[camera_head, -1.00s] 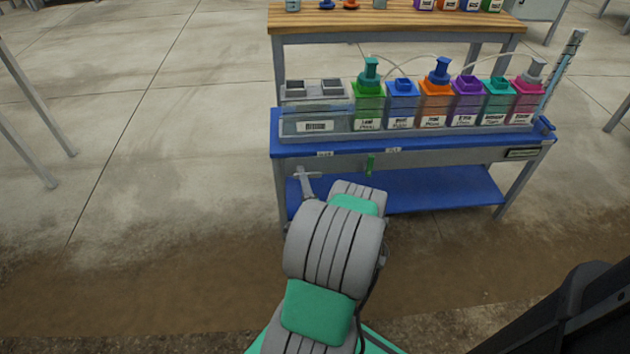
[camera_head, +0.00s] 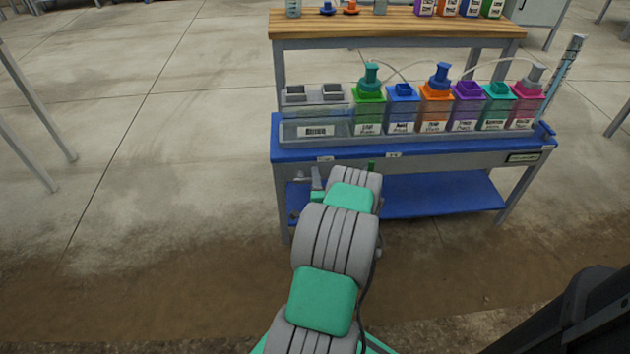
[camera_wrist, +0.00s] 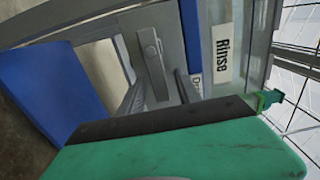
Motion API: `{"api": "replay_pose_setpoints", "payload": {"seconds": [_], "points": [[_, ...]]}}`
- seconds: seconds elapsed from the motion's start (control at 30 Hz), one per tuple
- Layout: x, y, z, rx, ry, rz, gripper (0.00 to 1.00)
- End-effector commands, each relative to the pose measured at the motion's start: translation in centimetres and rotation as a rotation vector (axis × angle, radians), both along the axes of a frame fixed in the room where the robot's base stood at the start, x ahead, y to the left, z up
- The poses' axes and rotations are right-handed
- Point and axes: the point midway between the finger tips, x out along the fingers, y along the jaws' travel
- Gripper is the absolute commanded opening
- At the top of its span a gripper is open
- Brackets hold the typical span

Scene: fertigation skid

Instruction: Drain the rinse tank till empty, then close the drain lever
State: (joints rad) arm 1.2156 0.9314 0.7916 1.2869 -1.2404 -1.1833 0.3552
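The rinse tank (camera_head: 318,131) is the clear grey bin at the left end of the blue bench; its water level cannot be read. In the wrist view the "Rinse" label (camera_wrist: 223,50) shows, with a partly hidden label starting with "D" beside it. A grey lever (camera_wrist: 151,52) with a round pivot lies on the grey panel under the bench edge, lengthwise along the panel. Contact cannot be seen. In the head view my forearm hides most of the hand.
A blue lower shelf (camera_head: 440,193) lies below. Floor to the left is clear.

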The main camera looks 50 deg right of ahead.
Motion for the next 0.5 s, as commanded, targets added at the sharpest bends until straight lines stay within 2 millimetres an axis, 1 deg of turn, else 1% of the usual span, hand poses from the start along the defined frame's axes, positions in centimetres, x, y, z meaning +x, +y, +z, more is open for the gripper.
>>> {"api": "replay_pose_setpoints", "payload": {"seconds": [0.1, 0.5], "points": [[-0.03, 0.01, -0.01, 0.0, 0.0, 0.0, 0.4], [-0.05, 0.01, 0.01, 0.0, 0.0, 0.0, 0.07]]}}
